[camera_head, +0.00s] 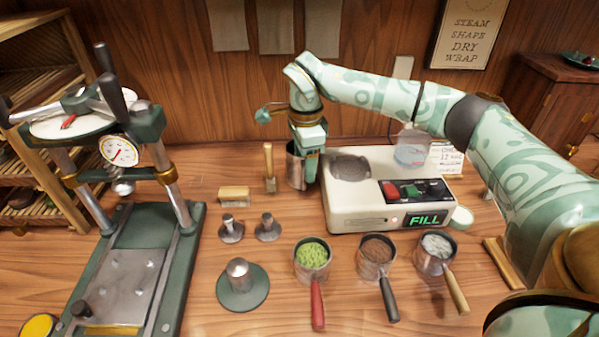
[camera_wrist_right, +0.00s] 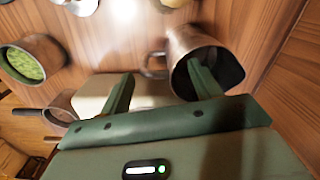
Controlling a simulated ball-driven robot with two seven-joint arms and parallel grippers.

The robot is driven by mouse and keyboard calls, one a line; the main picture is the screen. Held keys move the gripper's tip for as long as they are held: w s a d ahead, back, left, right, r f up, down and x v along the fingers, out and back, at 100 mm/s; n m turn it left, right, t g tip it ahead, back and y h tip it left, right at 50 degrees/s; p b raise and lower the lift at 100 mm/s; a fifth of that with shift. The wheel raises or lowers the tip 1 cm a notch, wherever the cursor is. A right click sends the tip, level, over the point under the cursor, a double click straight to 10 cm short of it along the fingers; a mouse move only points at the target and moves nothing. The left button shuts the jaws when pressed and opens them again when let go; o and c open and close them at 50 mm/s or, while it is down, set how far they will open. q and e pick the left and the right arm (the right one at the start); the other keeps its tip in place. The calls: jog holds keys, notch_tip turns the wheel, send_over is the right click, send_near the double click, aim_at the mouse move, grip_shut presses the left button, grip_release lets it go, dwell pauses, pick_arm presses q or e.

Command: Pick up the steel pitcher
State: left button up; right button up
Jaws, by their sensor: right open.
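The steel pitcher (camera_head: 295,168) stands upright on the bench, just left of the cream machine, partly hidden behind my right gripper (camera_head: 311,170). In the right wrist view the pitcher (camera_wrist_right: 185,42) shows its dark mouth and its looped handle. There my right gripper (camera_wrist_right: 160,70) is open, with nothing held between its fingers. One finger overlaps the pitcher's mouth and the other is on the far side of the handle. I cannot tell whether the first finger is inside the mouth or whether it touches the pitcher. My left gripper is out of view.
The cream machine (camera_head: 385,200) with a FILL display stands close on the right. A wooden-handled brush (camera_head: 269,170) and a small block brush (camera_head: 234,196) are to the left. Several handled cups, including one with green leaves (camera_head: 312,256), stand in front. A green press (camera_head: 120,260) fills the left.

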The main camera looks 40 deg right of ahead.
jog(key=shift+f, duration=0.5)
jog(key=f+b, duration=0.1)
jog(key=f, duration=0.2)
jog(key=f+b, duration=0.1)
jog(key=f, duration=0.1)
jog(key=shift+a+b, duration=0.3)
jog(key=shift+a, duration=0.05)
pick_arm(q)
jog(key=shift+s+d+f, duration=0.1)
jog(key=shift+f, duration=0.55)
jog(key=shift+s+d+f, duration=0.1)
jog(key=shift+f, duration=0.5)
pick_arm(e)
jog(key=shift+r, duration=0.15)
grip_shut()
jog(key=shift+r, duration=0.15)
